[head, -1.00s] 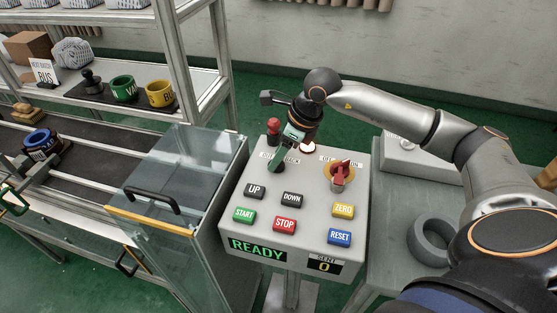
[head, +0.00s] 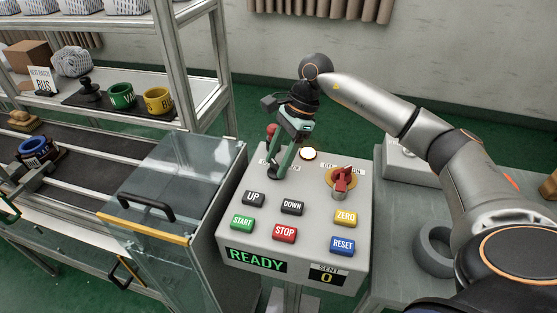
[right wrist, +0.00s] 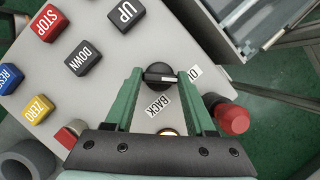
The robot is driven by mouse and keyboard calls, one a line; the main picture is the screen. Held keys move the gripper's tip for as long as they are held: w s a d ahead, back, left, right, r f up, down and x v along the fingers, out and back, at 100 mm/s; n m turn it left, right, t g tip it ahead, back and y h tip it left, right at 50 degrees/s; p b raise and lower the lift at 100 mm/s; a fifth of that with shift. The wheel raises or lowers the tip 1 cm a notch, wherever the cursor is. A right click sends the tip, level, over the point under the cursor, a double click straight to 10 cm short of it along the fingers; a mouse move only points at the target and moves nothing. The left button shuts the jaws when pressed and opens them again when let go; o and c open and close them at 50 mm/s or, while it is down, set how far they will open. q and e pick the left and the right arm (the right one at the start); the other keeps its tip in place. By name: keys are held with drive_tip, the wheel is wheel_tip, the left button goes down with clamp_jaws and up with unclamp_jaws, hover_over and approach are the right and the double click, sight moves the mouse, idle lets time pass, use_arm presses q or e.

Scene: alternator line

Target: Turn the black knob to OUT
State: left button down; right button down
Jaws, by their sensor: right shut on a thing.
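The black knob (right wrist: 158,76) is on the grey control panel (right wrist: 105,95), between the labels OUT (right wrist: 195,72), partly covered, and BACK (right wrist: 158,105). A white line on it runs crosswise in the right wrist view, its right end near OUT. My right gripper (right wrist: 161,78) has one green finger on each side of the knob and is shut on it. In the head view, my right gripper (head: 272,172) reaches down to the panel's upper left, and its fingers largely hide the knob. My left gripper is not in view.
Beside the knob stands a red mushroom button (right wrist: 232,118). A lit round lamp (head: 308,154) and a red switch (head: 343,180) are to its right in the head view. Several push buttons lie below, with a READY display (head: 256,260). A glass guard (head: 180,180) stands left.

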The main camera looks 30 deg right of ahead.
drive_tip(key=shift+n, duration=0.4)
drive_tip(key=shift+c, duration=1.2)
unclamp_jaws()
drive_tip(key=v, duration=1.2)
drive_tip(key=shift+w+r, duration=0.15)
drive_tip(key=shift+r, duration=0.2)
